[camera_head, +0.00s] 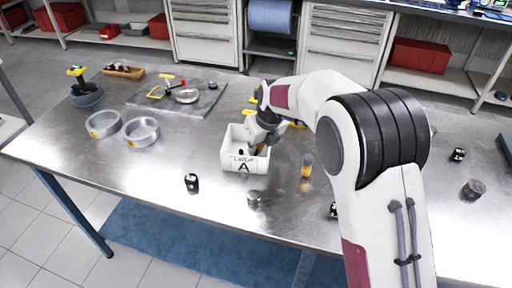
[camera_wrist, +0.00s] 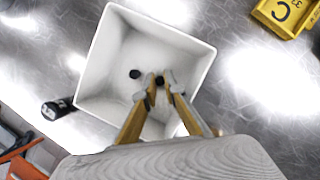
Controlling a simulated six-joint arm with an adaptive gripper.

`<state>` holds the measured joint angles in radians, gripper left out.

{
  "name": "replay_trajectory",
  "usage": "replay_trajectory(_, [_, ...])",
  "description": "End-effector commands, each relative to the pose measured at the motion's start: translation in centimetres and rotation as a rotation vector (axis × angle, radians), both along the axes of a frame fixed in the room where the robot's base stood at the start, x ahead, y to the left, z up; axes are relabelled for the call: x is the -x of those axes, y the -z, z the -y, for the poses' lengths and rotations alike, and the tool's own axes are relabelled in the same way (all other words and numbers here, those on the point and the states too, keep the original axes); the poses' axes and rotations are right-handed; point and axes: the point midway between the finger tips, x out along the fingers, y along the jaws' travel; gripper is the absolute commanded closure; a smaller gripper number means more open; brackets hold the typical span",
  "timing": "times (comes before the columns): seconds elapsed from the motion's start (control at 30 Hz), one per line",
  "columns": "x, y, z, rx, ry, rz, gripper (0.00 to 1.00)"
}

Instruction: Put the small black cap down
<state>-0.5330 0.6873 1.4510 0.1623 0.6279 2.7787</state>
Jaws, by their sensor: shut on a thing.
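My gripper (camera_wrist: 160,82) is inside the opening of the white bin marked A (camera_head: 231,158), which also shows in the wrist view (camera_wrist: 98,60). Its fingers are shut on the small black cap (camera_wrist: 151,90), a dark piece mostly hidden between the fingertips. I cannot tell whether the cap touches the bin floor. A separate small dark round spot (camera_wrist: 135,74) shows on the bin floor beside the fingertips. In the head view my gripper (camera_head: 250,149) reaches down into the bin from behind.
A black small part (camera_head: 191,183) stands left of the bin, and a metal cylinder (camera_head: 254,199) in front. A yellow-and-dark cylinder (camera_head: 307,166) stands to the right. A yellow bin marked C (camera_wrist: 285,12) is near.

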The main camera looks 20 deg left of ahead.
Motion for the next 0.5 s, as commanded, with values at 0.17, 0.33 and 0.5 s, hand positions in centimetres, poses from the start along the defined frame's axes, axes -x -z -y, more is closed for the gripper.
replay_trajectory(0.17, [0.00, -0.01, 0.00, 0.000, 0.000, 0.000, 0.98])
replay_trajectory(0.33, [0.01, 0.32, 0.00, 0.001, 0.000, -0.001, 0.98])
replay_trajectory(0.5, [0.01, 0.26, 0.00, 0.000, 0.000, 0.000, 0.83])
